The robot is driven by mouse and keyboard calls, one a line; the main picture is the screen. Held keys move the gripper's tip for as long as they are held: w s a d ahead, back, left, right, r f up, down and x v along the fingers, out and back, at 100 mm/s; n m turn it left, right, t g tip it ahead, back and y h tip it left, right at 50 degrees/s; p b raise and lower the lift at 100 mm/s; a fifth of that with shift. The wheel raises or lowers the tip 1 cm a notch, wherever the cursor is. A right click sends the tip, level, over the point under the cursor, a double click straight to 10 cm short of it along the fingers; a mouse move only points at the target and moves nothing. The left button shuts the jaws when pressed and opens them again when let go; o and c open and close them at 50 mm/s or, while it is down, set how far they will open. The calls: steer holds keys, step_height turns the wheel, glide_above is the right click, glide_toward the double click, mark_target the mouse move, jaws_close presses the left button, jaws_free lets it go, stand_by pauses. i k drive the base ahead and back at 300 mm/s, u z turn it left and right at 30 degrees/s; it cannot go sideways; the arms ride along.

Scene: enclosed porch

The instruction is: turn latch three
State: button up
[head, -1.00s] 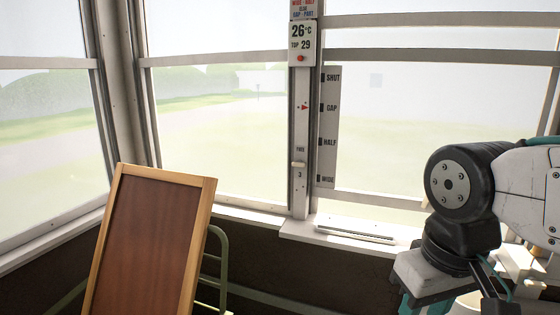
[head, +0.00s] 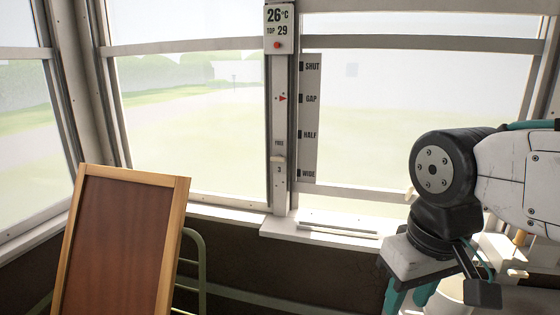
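A pale post (head: 280,120) stands between two window panes. Low on it is a small cream latch (head: 278,159), with a small word above that looks like "FREE" and a "3" below. A red pointer (head: 282,98) on the post is level with GAP on the grey scale strip (head: 311,120), which reads SHUT, GAP, HALF and WIDE. My gripper (head: 410,297), with teal fingers, is at the lower right, well away from the latch. Its tips are cut off by the picture's bottom edge, so its opening is unclear.
A wood-framed brown board (head: 120,240) leans at lower left, with a green metal frame (head: 195,265) behind it. A white sill (head: 320,232) runs below the post. A sign (head: 279,28) reading 26°C, TOP 29 tops the post. Space before the post looks clear.

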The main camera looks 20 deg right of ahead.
mark_target(279, 158)
steer(key=k, duration=1.2)
steer(key=u, duration=0.75)
steer(key=i, duration=1.7)
steer(key=z, duration=0.6)
